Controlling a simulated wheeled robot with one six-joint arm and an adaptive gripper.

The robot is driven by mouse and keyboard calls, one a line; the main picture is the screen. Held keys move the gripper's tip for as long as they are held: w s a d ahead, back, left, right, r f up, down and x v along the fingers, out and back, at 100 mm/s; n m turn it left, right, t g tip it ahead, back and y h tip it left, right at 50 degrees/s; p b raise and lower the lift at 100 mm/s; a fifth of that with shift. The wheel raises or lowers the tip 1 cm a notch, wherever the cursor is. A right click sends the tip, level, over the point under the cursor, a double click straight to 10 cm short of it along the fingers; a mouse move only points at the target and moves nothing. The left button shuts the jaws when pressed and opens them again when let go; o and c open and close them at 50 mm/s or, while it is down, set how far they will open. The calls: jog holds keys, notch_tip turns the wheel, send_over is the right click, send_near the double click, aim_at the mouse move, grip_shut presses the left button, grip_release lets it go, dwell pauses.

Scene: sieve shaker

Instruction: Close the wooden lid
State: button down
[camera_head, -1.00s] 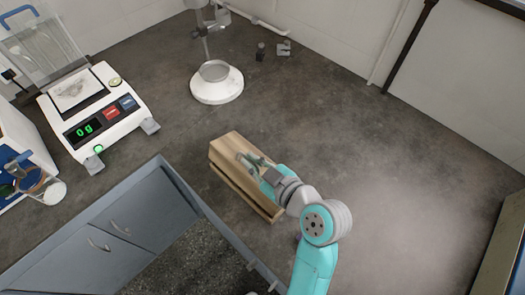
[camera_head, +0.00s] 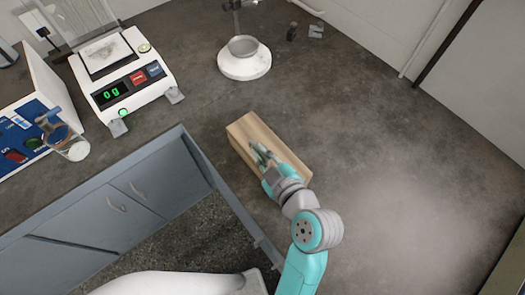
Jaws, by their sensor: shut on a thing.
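The wooden box (camera_head: 241,147) stands on the dark worktop near its front edge. Its pale wooden lid (camera_head: 252,126) lies over the top, and no clear gap shows between lid and box from this side. My gripper (camera_head: 260,155) is over the middle of the lid and shut on it, as far as this view shows. My gripper and wrist hide the near right part of the lid, and the fingertip contact is small and hard to make out.
A balance (camera_head: 122,82) reading 0 g stands at the upper left. A stand with a round white base (camera_head: 244,62) is behind the box. The worktop (camera_head: 390,150) to the right is clear.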

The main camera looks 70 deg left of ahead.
jog(key=shift+s+f, duration=0.1)
jog(key=shift+f, duration=0.1)
jog(key=c, duration=1.2)
grip_release()
jog(key=shift+r, duration=0.1)
jog(key=shift+c, duration=0.2)
jog(key=v, duration=1.2)
